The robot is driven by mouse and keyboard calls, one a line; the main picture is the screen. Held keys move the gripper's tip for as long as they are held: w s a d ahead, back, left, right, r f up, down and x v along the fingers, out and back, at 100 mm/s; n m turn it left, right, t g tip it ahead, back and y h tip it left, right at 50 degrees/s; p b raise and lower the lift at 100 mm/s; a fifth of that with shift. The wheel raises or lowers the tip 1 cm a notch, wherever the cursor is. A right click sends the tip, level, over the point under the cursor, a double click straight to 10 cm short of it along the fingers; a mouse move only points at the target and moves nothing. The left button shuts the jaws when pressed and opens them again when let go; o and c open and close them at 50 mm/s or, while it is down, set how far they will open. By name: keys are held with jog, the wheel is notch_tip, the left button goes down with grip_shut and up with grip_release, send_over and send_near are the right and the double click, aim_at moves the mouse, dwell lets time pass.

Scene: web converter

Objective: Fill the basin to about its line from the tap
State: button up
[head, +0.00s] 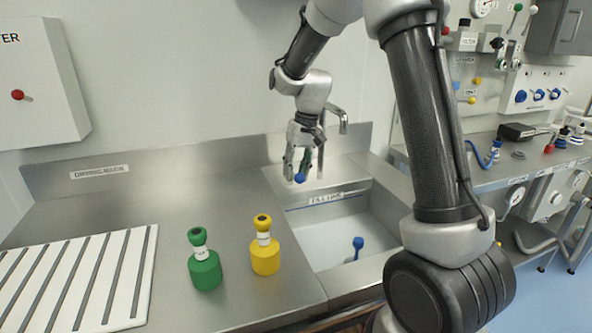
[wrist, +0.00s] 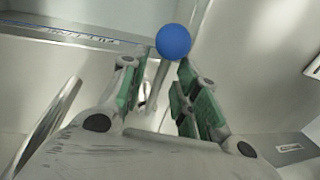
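The sink basin (head: 385,222) is right of centre in the head view. A strip labelled as a fill line (head: 326,199) runs along its back wall, and I see no clear water surface. The tap (head: 338,117) stands behind the basin, with its spout bent to the right. A blue ball knob on a thin lever (wrist: 173,41) shows just beyond my fingertips in the wrist view; it also shows in the head view (head: 300,178). My gripper (wrist: 165,82) is open, its green-padded fingers apart on either side of the lever. Contact cannot be told.
A green bottle (head: 206,272) and a yellow bottle (head: 265,259) stand on the steel counter left of the basin. A slatted white drainer (head: 128,272) lies farther left. A blue-topped piece (head: 357,245) stands in the basin. My arm hides part of the right side.

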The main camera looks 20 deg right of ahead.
grip_shut()
jog(key=shift+w+a+m+t, duration=0.15)
jog(key=shift+a+m, duration=0.4)
jog(key=shift+m, duration=0.4)
jog(key=shift+a+m+t, duration=0.2)
jog(key=shift+a+m, duration=0.3)
jog(key=shift+m, duration=0.4)
jog(key=shift+w+a+m+t, duration=0.15)
jog(key=shift+a+m, duration=0.4)
jog(key=shift+m, duration=0.4)
grip_release()
jog(key=shift+s, duration=0.1)
jog(key=v, duration=1.2)
